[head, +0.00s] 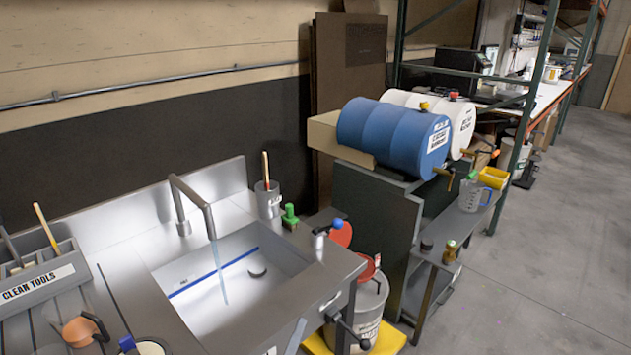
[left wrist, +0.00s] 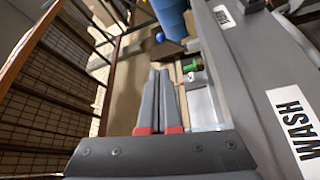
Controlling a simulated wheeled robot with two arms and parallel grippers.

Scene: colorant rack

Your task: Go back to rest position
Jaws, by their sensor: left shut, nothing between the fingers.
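My left gripper (left wrist: 159,72) shows in the left wrist view. Its two grey fingers lie side by side, closed with nothing between them, and have red bands at their bases. A grey panel labelled WASH (left wrist: 285,60) runs along the right of that view, beside the fingers. I cannot make out the left gripper clearly in the head view. My right gripper is in neither view.
The steel sink (head: 215,285) has its tap (head: 195,205) running. A grey clean tools holder (head: 40,282) stands at the left. A blue drum (head: 385,135) and a white drum (head: 462,122) lie on a dark green stand (head: 375,205). Grey floor (head: 540,260) is open at right.

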